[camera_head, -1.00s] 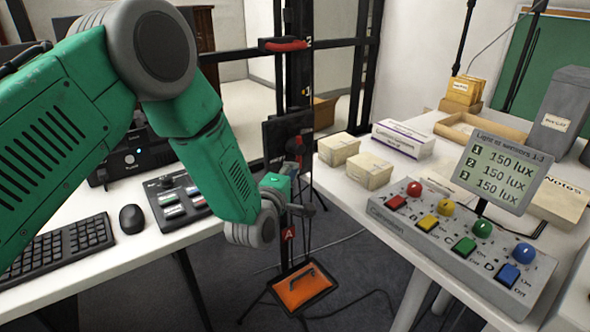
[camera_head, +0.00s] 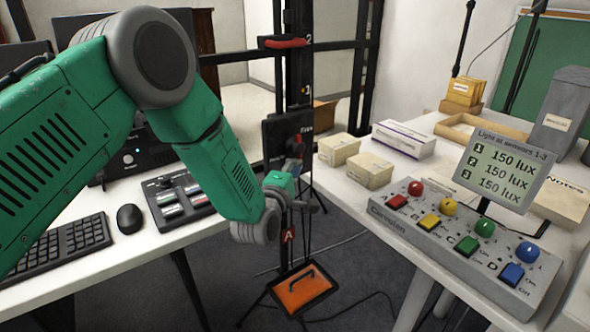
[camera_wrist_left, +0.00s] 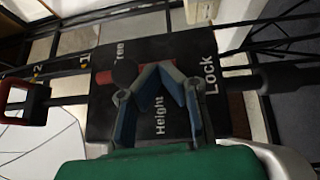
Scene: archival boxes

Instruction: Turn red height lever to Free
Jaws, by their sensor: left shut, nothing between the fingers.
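The black height plate (camera_wrist_left: 210,55) fills the middle of the left wrist view, with the words Free, Height and Lock on it. It also shows in the head view (camera_head: 277,137), on the dark stand. The red lever (camera_wrist_left: 103,78), with a round dark knob, lies beside the word Free. My left gripper (camera_wrist_left: 165,72) is shut and empty, its fingertips in front of the plate just right of the knob. I cannot tell if they touch the lever. In the head view my left gripper (camera_head: 299,172) is at the plate's lower right edge. My right gripper is out of view.
A desk with a keyboard (camera_head: 60,247) is at left. A table with a button console (camera_head: 450,235) and small boxes is at right.

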